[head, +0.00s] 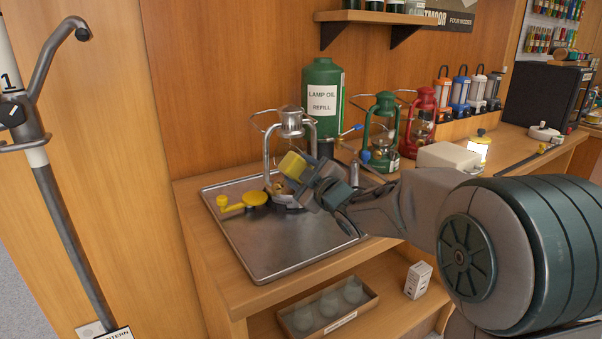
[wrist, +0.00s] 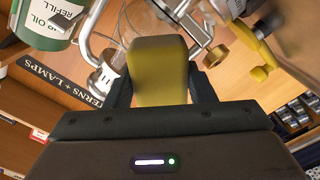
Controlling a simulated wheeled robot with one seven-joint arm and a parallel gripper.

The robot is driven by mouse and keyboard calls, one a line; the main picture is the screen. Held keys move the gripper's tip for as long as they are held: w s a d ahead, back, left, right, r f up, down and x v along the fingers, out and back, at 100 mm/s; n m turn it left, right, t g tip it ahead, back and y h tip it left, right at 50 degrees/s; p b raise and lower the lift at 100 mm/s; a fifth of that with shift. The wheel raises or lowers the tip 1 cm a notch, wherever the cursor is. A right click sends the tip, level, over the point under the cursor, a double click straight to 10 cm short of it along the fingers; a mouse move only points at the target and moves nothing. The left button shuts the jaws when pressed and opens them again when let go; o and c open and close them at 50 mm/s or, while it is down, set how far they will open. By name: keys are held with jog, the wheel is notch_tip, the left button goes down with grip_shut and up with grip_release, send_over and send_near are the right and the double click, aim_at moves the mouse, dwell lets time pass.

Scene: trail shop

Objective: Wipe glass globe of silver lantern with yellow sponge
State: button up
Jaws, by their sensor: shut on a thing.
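The silver lantern (head: 291,124) stands upright on the metal tray (head: 282,258) at the left of the counter. Its lower part is partly hidden by my gripper and the sponge. My gripper (head: 302,176) is shut on the yellow sponge (head: 291,165), at the front of the lantern's globe area. In the wrist view the sponge (wrist: 158,70) is between my two fingers, in front of the clear glass globe (wrist: 146,22). I cannot tell whether sponge and glass touch. A yellow-handled tool (head: 240,202) lies on the tray, left of the lantern.
A green lamp oil container (head: 323,95) stands behind the lantern. A green lantern (head: 381,130) and a red lantern (head: 419,120) stand to the right. A pale box (head: 447,157) sits near my arm. The front of the tray is clear.

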jog(key=shift+x, duration=0.8)
jog(key=shift+d, duration=0.1)
jog(key=shift+w+d+r+p, duration=0.1)
jog(key=shift+w+d+p, duration=0.35)
jog(key=shift+d, duration=0.4)
jog(key=w+d, duration=0.2)
jog(key=d, duration=0.1)
jog(key=shift+w+p, duration=0.15)
jog(key=shift+p, duration=0.15)
